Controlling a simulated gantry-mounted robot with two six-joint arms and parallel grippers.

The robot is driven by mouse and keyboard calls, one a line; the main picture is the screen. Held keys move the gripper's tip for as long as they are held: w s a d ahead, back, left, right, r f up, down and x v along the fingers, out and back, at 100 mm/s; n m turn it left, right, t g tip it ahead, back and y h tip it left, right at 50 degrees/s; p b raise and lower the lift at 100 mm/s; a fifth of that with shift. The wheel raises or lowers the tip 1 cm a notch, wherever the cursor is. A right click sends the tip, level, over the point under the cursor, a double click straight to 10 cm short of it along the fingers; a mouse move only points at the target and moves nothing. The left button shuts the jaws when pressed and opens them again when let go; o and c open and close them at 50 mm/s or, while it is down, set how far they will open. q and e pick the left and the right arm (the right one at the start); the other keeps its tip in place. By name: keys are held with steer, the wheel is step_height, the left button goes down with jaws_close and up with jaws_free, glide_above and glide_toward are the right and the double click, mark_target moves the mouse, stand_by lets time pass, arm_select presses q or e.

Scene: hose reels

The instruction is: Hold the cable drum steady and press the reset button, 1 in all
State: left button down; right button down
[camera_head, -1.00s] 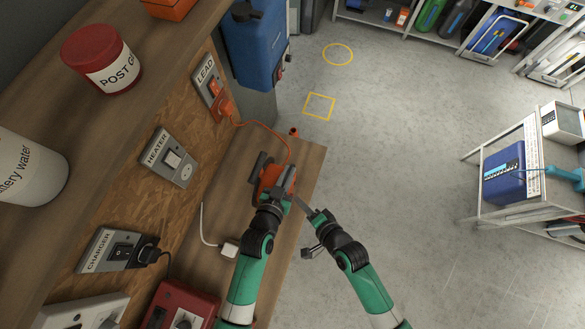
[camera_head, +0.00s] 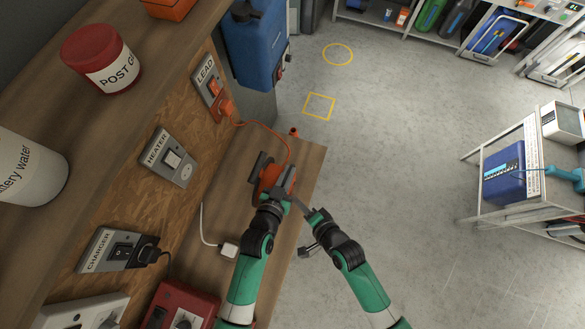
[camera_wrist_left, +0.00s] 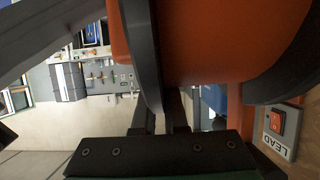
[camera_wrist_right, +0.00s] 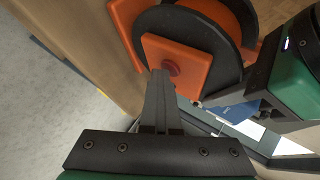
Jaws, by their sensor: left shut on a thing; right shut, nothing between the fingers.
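The cable drum (camera_head: 268,179) is orange with dark flanges and stands on the wooden bench. An orange cable runs from it to the LEAD socket. My left gripper (camera_head: 284,188) is shut on the drum's dark flange, which passes between its fingers in the left wrist view (camera_wrist_left: 166,100). The round red reset button (camera_wrist_right: 171,67) sits on an orange plate on the drum's side in the right wrist view. My right gripper (camera_wrist_right: 158,76) is shut and empty, its tips at the button's lower edge. I cannot tell whether they touch it. The button is hidden in the head view.
The LEAD socket (camera_head: 210,88), HEATER switch (camera_head: 169,160) and CHARGER socket (camera_head: 115,249) line the back board. A white plug (camera_head: 229,250) and a red box (camera_head: 178,303) lie nearer on the bench. Open floor lies right of the bench edge.

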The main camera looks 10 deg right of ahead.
steer(key=shift+d, duration=0.1)
steer(key=shift+s+d, duration=0.45)
steer(key=shift+d, duration=0.25)
steer(key=s+d, duration=0.1)
steer(key=d, duration=0.2)
steer(key=s+d, duration=0.1)
steer(key=shift+s+d, duration=0.15)
steer(key=shift+s, duration=0.15)
stand_by(0.4)
arm_select(q)
steer(key=c, duration=0.9)
jaws_free()
